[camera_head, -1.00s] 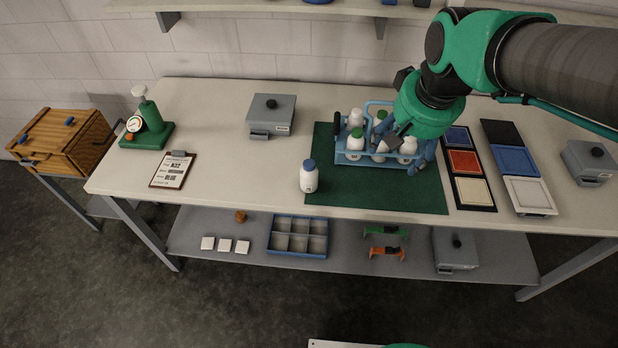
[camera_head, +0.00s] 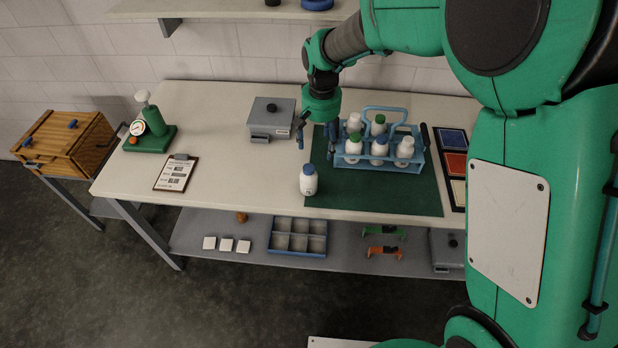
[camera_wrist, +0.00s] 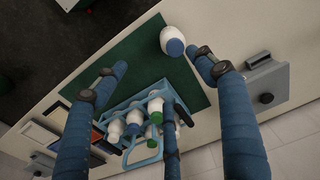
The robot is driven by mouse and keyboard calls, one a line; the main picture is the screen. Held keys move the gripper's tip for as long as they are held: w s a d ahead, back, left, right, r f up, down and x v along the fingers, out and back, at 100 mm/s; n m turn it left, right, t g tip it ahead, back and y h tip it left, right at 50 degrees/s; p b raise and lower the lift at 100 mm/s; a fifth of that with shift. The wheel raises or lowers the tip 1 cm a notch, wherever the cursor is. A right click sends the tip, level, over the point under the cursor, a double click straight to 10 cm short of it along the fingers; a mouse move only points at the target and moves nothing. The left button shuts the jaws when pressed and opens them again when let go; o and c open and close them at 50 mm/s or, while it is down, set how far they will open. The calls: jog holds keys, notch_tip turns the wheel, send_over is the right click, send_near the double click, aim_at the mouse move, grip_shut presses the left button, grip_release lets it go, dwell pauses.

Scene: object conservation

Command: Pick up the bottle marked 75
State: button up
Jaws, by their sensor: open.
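A white bottle with a blue cap (camera_head: 308,181) stands upright alone at the front left edge of the green mat (camera_head: 380,200). Its small mark is not readable. A light blue rack (camera_head: 385,164) holds several white bottles (camera_head: 354,146) with green, blue and white caps; their marks are unreadable too. My gripper (camera_head: 317,137) is above the table at the rack's left side, behind the lone bottle, pointing down, open and empty. In the wrist view the lone bottle (camera_wrist: 172,38) appears near the right fingertip of my gripper (camera_wrist: 157,68), apart from it. The rack (camera_wrist: 150,110) lies between the fingers' images.
A grey box (camera_head: 271,119) stands behind left. A clipboard (camera_head: 176,173) and a green gauge device (camera_head: 150,132) are farther left. Coloured trays (camera_head: 453,163) lie right of the mat. A lower shelf holds a blue divided tray (camera_head: 298,237).

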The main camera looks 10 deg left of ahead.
send_near(308, 168)
jog(key=shift+w+a+r+g, duration=0.1)
jog(key=shift+a+g, duration=0.1)
jog(key=shift+g, duration=0.1)
jog(key=shift+f, duration=4.35)
jog(key=shift+w+d+f, duration=0.1)
jog(key=shift+w+f, duration=0.1)
jog(key=shift+f, duration=1.05)
jog(key=shift+w+d+f, duration=0.1)
jog(key=shift+w+f, duration=0.05)
jog(key=shift+f, duration=1.15)
jog(key=c, duration=1.5)
